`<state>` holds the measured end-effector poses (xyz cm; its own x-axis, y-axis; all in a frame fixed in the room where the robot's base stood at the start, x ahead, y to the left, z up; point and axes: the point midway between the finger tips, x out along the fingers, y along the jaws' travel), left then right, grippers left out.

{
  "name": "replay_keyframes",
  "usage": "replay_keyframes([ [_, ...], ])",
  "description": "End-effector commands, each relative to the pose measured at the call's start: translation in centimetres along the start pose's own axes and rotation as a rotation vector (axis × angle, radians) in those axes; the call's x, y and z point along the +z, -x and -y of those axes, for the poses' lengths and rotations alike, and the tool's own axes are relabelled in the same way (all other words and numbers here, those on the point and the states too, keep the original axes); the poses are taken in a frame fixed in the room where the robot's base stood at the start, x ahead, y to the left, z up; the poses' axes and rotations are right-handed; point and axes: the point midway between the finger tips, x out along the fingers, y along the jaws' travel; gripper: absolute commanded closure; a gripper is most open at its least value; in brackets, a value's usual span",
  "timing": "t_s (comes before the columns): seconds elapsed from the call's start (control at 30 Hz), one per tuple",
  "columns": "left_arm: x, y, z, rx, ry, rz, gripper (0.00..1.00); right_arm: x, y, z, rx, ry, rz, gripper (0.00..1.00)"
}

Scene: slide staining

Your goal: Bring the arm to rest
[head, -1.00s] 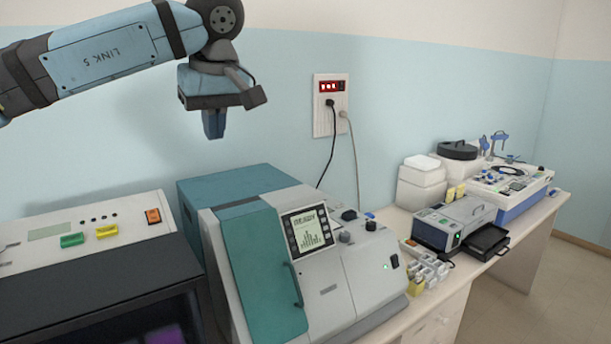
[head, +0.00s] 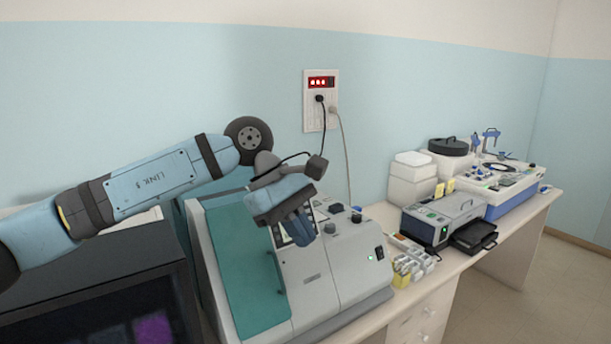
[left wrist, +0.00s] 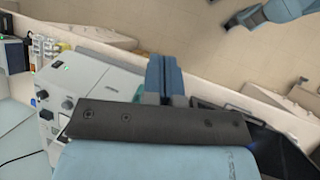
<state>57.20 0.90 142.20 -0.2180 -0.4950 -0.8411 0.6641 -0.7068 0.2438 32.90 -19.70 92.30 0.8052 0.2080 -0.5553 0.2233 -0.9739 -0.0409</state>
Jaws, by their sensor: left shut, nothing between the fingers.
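My left arm comes in from the left in the head view. My left gripper (head: 302,238) is in the air in front of the teal and grey staining machine (head: 345,262), covering part of its screen. Its fingers are shut and empty and point down and to the right. In the left wrist view the shut blue fingers (left wrist: 163,75) show above the dark gripper body, with the machine (left wrist: 85,80) to the left of them.
A dark-fronted cabinet (head: 100,285) stands at the left under my arm. Right of the machine are slide bottles (head: 412,266), a small grey device (head: 440,218), white tubs (head: 412,180) and a blue-white instrument (head: 510,195). A wall socket (head: 313,112) has cables. Open floor lies at the right.

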Motion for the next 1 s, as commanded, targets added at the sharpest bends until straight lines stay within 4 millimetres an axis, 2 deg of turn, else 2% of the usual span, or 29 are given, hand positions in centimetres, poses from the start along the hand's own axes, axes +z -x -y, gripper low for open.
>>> replay_keyframes([
  [0.03,0.8,-2.8,0.3,0.021,0.049,0.125,1.0,0.2,-0.2,0.0,0.0,0.002,-0.001,0.35],
  [0.2,3.6,-7.9,0.6,0.1,0.27,0.525,1.0,0.7,-0.3,-0.2,-0.001,0.01,0.0,0.35],
  [0.33,4.8,-10.2,0.9,0.135,0.482,0.829,1.0,1.0,-0.5,-0.3,-0.002,0.014,0.001,0.35],
  [0.47,4.6,-11.5,1.3,0.152,0.721,1.127,1.0,1.3,-0.7,-0.3,-0.003,0.017,0.001,0.35],
  [0.57,3.4,-12.3,1.9,0.153,0.922,1.352,1.0,1.6,-0.9,-0.2,-0.006,0.02,0.001,0.35],
  [0.77,-1.5,-14.5,4.3,0.126,1.355,1.787,1.0,2.1,-1.1,-0.5,-0.009,0.033,0.002,0.35],
  [0.87,-4.9,-16.3,6.4,0.102,1.581,1.997,1.0,2.4,-1.3,-0.5,-0.011,0.038,0.003,0.35],
  [1.0,-9.9,-19.9,10.7,0.054,1.906,2.287,1.0,2.6,-1.5,-0.4,-0.013,0.039,0.002,0.35],
])
